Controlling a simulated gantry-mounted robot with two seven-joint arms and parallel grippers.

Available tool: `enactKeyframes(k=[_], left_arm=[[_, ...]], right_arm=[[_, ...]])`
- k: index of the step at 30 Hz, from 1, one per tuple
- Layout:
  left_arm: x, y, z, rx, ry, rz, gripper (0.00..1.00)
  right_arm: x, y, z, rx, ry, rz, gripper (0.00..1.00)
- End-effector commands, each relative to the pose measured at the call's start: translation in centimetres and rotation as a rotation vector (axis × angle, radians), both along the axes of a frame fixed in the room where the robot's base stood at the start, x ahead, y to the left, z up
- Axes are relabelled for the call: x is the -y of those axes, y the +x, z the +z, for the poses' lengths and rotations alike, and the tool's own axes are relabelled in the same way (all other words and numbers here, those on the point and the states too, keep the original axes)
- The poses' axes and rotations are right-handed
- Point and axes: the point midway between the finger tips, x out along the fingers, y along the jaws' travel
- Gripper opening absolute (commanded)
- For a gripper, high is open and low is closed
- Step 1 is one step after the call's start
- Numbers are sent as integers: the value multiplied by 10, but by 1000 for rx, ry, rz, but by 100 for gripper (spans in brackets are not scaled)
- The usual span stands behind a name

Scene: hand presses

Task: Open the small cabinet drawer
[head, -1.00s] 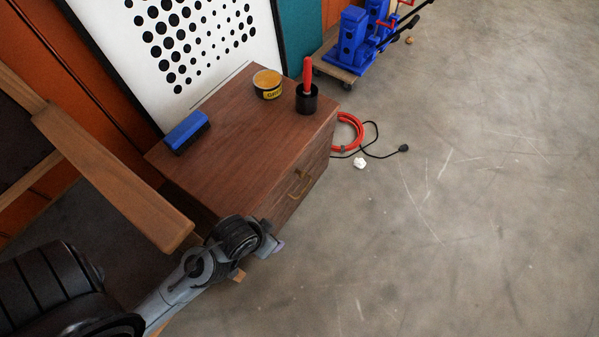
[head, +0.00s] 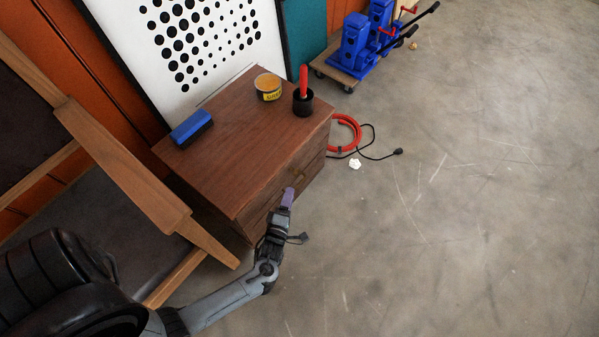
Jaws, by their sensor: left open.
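The small brown wooden cabinet (head: 225,158) stands against the back wall. Its drawer front (head: 311,166) faces right, with a brass handle (head: 299,175) partly hidden behind my gripper. The drawer looks closed. My left gripper (head: 288,198) is in front of the drawer face, close to the handle and just below it in the picture. It is open, with a purple finger pointing up toward the handle. I cannot tell whether it touches the handle. My right gripper is not in view.
On the cabinet top are a blue block-like brush (head: 191,128), a yellow tin (head: 268,87) and a black cup (head: 303,103) with a red handle. A wooden armchair (head: 130,165) stands left. The floor (head: 470,220) at right is clear.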

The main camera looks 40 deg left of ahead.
Motion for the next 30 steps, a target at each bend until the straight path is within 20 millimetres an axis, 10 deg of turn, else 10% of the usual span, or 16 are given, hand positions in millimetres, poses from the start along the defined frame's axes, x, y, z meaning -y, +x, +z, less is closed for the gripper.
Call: enactKeyframes(k=[30], left_arm=[[-45,91,2,69,-18,2,56]], right_arm=[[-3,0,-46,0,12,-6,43]])
